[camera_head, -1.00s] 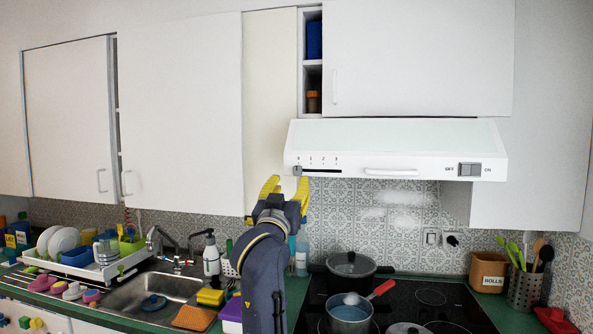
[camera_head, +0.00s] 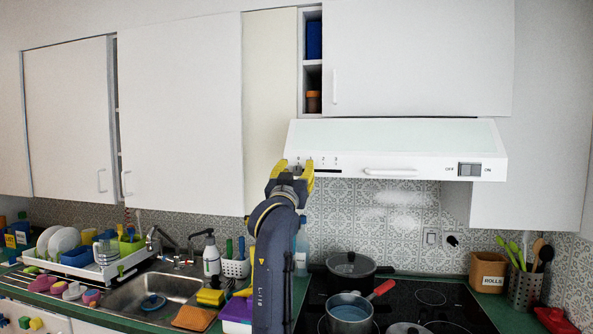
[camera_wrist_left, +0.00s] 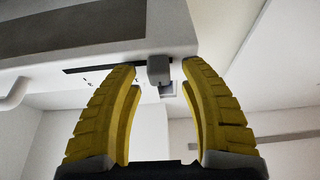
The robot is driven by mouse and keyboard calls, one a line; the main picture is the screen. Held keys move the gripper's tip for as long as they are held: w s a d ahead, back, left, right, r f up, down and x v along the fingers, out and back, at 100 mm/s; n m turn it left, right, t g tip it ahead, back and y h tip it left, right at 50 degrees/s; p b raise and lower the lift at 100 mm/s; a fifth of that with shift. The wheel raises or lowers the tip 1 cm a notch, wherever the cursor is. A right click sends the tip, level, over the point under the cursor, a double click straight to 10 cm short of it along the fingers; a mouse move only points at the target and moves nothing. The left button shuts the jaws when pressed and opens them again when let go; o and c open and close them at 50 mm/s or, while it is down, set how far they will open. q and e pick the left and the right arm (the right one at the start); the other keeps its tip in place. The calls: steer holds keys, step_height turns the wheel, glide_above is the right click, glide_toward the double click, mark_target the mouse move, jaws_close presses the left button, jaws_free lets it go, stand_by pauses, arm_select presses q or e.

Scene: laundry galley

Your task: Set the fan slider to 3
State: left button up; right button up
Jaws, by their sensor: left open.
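The range hood (camera_head: 400,166) has a dark slider slot at the left of its white front, with small marks above it. The grey fan slider knob (camera_wrist_left: 159,70) is near the slot's left end as seen from the head, around the leftmost mark. My left gripper (camera_head: 296,168) is at the hood's left front corner, open, with yellow fingers. In the left wrist view the fingertips (camera_wrist_left: 159,68) stand on either side of the knob, with a gap to it on both sides. The gripper partly hides the knob and leftmost mark in the head view.
An OFF/ON switch (camera_head: 469,170) and a handle (camera_head: 390,173) are on the same hood front. Below are a black pot (camera_head: 350,268) and a saucepan (camera_head: 349,314) on the cooktop. White cabinets (camera_head: 180,115) are left of the hood.

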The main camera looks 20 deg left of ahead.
arm_select(q)
steer(key=shift+o, duration=0.3)
jaws_close()
stand_by(0.3)
